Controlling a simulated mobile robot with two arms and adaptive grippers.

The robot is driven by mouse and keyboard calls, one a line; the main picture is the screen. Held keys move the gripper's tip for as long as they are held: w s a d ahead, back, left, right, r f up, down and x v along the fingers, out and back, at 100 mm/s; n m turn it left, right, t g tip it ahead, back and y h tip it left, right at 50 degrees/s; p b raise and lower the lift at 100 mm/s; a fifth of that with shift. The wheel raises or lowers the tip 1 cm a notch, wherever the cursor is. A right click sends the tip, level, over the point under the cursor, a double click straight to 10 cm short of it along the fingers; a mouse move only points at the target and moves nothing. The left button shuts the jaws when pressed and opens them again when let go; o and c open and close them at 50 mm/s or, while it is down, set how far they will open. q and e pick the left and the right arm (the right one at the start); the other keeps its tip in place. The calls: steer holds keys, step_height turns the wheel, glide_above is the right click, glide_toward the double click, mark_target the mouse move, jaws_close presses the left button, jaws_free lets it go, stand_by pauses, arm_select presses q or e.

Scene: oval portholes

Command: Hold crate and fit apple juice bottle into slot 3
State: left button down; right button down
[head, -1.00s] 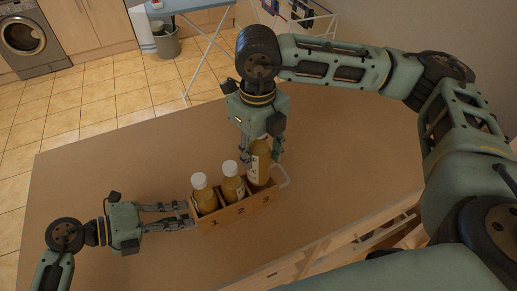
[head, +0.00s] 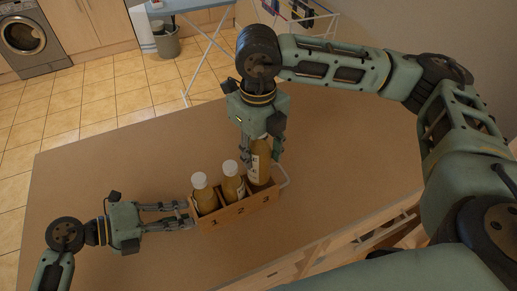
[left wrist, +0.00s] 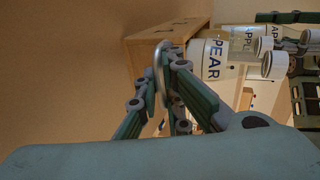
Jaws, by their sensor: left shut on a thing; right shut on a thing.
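The wooden crate (head: 232,215) stands on the table with slots marked 1, 2 and 3. My left gripper (head: 190,216) is shut on the metal handle at the crate's left end; the handle (left wrist: 160,70) also shows in the left wrist view. Bottles with white caps stand in slot 1 (head: 206,199) and slot 2 (head: 233,187); the slot 1 label reads PEAR. My right gripper (head: 262,140) is shut on the apple juice bottle (head: 260,167) from above. Its lower end is inside slot 3, upright or nearly so. Whether its base touches the crate floor is hidden.
The brown table (head: 120,180) is clear around the crate. A second wire handle (head: 284,178) stands at the crate's right end. Drawers lie below the table's front edge. A bin (head: 167,44), a drying rack and a washing machine (head: 28,38) stand beyond.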

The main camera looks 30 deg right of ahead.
mark_target(258, 171)
arm_select(q)
steer(key=shift+f, duration=0.1)
arm_select(e)
steer(key=shift+f, duration=0.15)
steer(key=shift+f, duration=0.6)
steer(key=shift+f, duration=0.2)
steer(key=shift+f, duration=0.7)
steer(key=shift+f, duration=0.45)
steer(key=shift+f, duration=0.65)
steer(key=shift+f, duration=0.15)
stand_by(0.4)
steer(key=shift+f, duration=0.75)
steer(key=shift+f, duration=0.4)
